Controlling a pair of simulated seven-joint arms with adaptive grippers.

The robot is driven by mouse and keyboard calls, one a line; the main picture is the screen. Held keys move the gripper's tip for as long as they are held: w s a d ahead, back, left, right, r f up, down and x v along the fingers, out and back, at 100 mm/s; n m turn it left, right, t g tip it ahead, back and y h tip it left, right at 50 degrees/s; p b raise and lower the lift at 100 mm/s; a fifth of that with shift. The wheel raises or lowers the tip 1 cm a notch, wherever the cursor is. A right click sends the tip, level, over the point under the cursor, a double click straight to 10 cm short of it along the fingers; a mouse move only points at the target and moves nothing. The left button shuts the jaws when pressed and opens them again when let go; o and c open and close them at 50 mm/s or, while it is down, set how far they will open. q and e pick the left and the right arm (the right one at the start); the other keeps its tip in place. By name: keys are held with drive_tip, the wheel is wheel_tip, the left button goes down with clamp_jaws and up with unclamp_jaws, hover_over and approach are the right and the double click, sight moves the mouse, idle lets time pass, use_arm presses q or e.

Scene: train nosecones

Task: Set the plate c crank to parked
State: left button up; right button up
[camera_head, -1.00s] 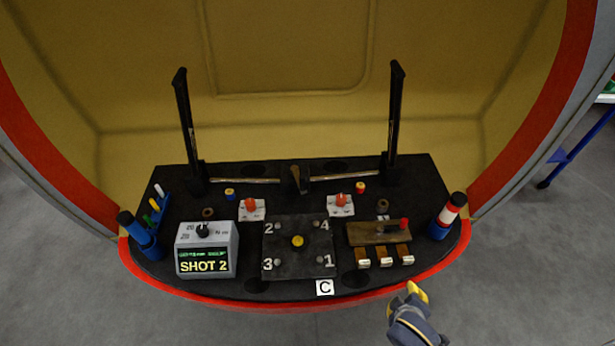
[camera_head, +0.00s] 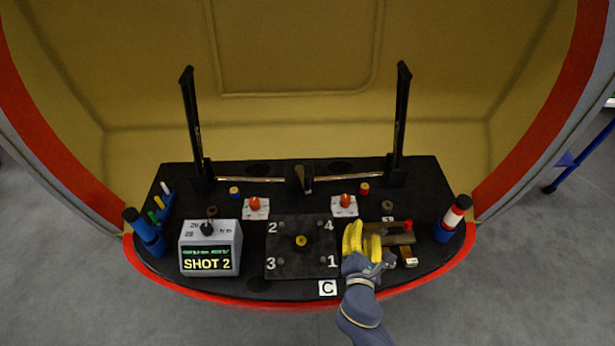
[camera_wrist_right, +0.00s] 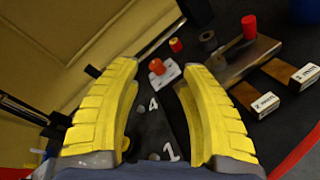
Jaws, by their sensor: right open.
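A dark square plate (camera_head: 285,262) lies at the middle front of the black console, with bolts numbered 1 to 4 and a yellow-topped centre piece (camera_head: 301,240). A white label C (camera_head: 328,288) is just in front of it. I cannot tell for sure which part is the crank. My right gripper (camera_head: 362,240) is open, with yellow fingers over the console just right of the plate. My left gripper is not in view.
A brass block with a red knob (camera_head: 408,226) and labelled pieces (camera_head: 410,258) sits right of my gripper, partly hidden. Two red knobs (camera_head: 255,203) (camera_head: 345,202) stand on white bases behind the plate. A SHOT 2 display box (camera_head: 209,249) is at left. Two tall black levers (camera_head: 191,115) (camera_head: 401,120) rise behind.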

sight(308, 180)
drive_tip(key=w+a+r+n+t+y, duration=0.1)
drive_tip(key=w+a+n+y, duration=0.15)
drive_tip(key=a+n, duration=0.4)
drive_tip(key=w+a+n+t+y, duration=0.1)
drive_tip(key=a+n+y, duration=0.2)
drive_tip(key=a+n, duration=0.3)
drive_tip(key=shift+m, duration=0.35)
drive_tip(key=w+a, duration=0.1)
drive_tip(key=w, duration=0.4)
drive_tip(key=w+a, duration=0.1)
drive_tip(key=w, duration=0.5)
drive_tip(key=w+a, duration=0.1)
drive_tip(key=w, duration=0.5)
drive_tip(key=shift+o, duration=0.4)
clamp_jaws()
